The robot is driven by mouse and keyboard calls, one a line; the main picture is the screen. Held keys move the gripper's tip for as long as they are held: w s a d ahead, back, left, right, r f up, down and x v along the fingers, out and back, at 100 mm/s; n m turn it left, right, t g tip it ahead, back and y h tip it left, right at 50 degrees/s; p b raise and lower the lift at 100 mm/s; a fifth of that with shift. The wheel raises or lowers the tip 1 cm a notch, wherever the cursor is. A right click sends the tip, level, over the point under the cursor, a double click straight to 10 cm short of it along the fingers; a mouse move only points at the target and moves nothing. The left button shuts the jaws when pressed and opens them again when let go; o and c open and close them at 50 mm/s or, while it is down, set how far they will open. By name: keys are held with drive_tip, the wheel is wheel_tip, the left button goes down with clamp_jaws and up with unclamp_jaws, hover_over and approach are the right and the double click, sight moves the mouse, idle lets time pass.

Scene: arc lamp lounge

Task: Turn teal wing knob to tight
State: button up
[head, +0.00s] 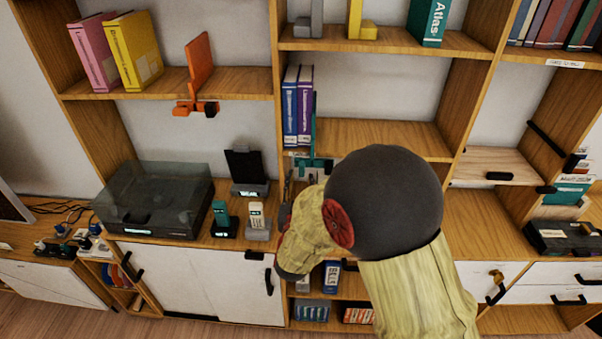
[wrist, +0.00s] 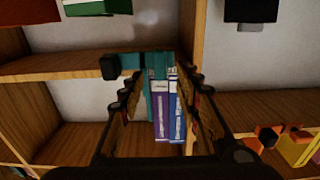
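A teal bookend-like clamp (head: 312,163) sits at the front edge of the middle shelf, its upright beside a blue and a purple book. In the wrist view, which looks upside down, the teal clamp (wrist: 158,62) runs along the shelf edge with a black knob-like end (wrist: 109,67) at its left. I cannot make out a separate teal wing knob. My gripper (wrist: 160,78) is open, its two fingers spread on either side of the teal clamp and books in that view. Contact cannot be told. In the head view my arm hides most of the gripper.
Purple and blue books (wrist: 168,108) stand beside the clamp. An orange clamp (head: 196,107) hangs on the left shelf edge. Below are a dark lidded box (head: 150,205), small devices (head: 257,222) and a black stand (head: 246,168). The middle shelf (head: 385,135) is clear to the right.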

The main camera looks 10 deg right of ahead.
sight(301, 171)
drive_tip(key=shift+x, duration=2.35)
drive_tip(key=c, duration=0.4)
clamp_jaws()
